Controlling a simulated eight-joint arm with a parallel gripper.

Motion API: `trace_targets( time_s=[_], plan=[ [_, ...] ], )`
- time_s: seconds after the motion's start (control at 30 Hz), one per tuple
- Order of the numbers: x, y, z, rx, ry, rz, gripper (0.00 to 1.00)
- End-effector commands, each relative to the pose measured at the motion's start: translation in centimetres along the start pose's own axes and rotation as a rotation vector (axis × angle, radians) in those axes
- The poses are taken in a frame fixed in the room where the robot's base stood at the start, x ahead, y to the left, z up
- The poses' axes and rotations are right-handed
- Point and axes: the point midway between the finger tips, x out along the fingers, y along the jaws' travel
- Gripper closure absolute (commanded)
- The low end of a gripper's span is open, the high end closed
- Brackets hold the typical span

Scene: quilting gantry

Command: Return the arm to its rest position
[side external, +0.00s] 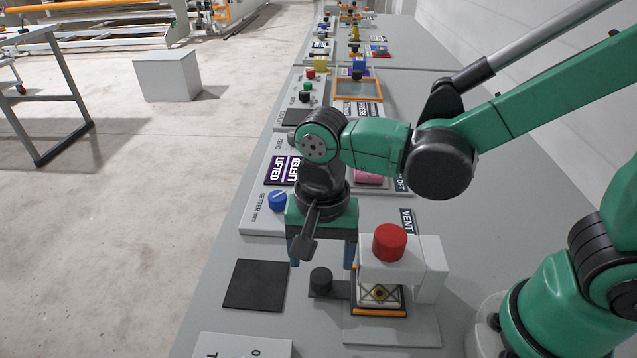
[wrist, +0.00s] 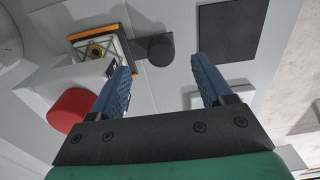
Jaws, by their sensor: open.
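My gripper (side external: 322,262) is open and empty, pointing down above the grey bench. In the wrist view its two blue fingers (wrist: 167,78) are spread apart with nothing between them. Below and just beyond the fingers is a black round knob (side external: 321,280) on a dark strip, also seen in the wrist view (wrist: 160,49). The fingers look apart from it. My green arm reaches in from the right side, bent at its joints.
A white press block with a red button (side external: 390,241) stands right of my gripper, over an orange-edged patterned piece (side external: 380,297). A black square mat (side external: 256,285) lies left. A blue knob (side external: 278,201) and labelled panels stand behind. The floor beyond the bench's left edge is clear nearby.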

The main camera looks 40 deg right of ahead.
Motion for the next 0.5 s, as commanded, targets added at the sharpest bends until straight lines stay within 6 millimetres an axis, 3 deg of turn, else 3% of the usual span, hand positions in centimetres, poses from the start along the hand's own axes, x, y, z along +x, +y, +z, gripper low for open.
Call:
trace_targets(
  time_s=[0.27, 0.5],
  plan=[
    [-0.7, 0.1, -0.9, -0.042, 0.000, -0.045, 0.27],
    [-3.7, 2.4, -5.0, -0.300, 0.144, -0.218, 0.27]
  ],
)
